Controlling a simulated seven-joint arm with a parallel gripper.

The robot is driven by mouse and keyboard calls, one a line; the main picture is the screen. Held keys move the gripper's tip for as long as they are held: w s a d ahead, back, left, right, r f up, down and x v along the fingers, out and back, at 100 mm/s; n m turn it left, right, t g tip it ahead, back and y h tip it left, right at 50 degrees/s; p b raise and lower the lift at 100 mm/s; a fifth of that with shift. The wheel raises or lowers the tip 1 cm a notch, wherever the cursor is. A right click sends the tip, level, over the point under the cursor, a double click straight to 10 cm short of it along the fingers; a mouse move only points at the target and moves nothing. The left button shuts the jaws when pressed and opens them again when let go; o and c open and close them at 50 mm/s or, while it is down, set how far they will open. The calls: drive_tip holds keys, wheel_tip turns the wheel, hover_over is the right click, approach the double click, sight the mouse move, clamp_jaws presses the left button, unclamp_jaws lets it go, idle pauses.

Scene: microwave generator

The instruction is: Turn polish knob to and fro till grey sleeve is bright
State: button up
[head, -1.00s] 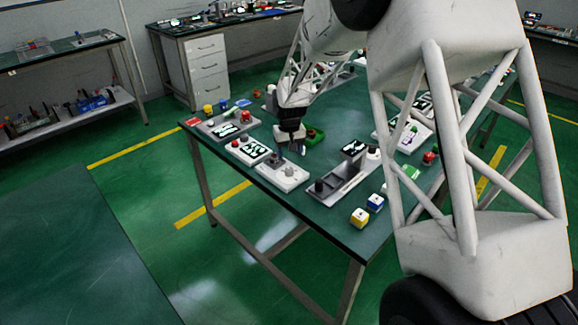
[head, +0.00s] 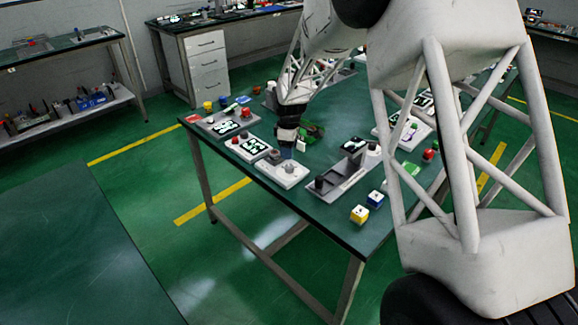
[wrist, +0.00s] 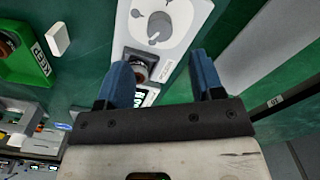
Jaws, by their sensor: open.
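A green tray marked KEEP (wrist: 30,55) and a small white block (wrist: 58,39) lie left of the panel. In the head view, a panel with a display (head: 247,147) stands left and a grey fixture (head: 340,180) right.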

sight(289, 166)
drive_tip(key=shift+f, duration=0.15)
drive_tip(key=shift+f, duration=3.75)
drive_tip(key=c, duration=0.9)
drive_tip(key=shift+m, duration=0.3)
